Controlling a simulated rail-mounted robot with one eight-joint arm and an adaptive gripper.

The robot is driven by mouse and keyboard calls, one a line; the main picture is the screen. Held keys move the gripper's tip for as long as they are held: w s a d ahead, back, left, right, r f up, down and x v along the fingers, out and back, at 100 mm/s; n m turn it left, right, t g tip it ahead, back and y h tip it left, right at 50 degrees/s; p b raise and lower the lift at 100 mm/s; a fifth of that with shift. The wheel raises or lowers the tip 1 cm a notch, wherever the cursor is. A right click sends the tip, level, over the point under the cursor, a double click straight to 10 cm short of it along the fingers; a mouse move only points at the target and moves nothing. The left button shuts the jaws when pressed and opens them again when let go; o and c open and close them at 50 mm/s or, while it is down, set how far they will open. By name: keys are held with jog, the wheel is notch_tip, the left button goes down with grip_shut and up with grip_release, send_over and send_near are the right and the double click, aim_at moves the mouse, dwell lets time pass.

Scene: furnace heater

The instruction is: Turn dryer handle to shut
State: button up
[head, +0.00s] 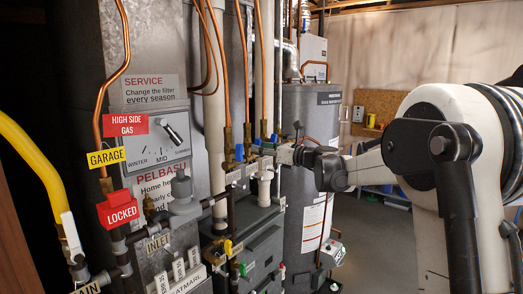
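No label reading "dryer" is legible in the head view, so I cannot tell which valve handle is the dryer's. A row of small blue valve handles (239,152) sits on the copper pipes at the centre. My gripper (284,154) reaches in from the right and is at the right end of this row, close to the valves. Whether it touches a handle cannot be told. Its fingers are small and merge with the pale fittings, so their opening is unclear. A yellow handle (228,247) and a green handle (243,269) sit lower down.
A grey furnace panel with a season dial (161,142) stands at left, with a red "LOCKED" tag (118,209) and a yellow pipe (30,150). A grey water heater (305,220) stands behind my gripper. Vertical pipes crowd the centre. Open floor (372,240) shows at right.

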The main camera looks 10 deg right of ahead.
grip_shut()
jog(key=m+b, duration=0.1)
jog(key=m, duration=0.3)
jog(key=shift+m, duration=0.3)
dwell(0.3)
jog(key=shift+m+b, duration=0.4)
jog(key=shift+m, duration=1.9)
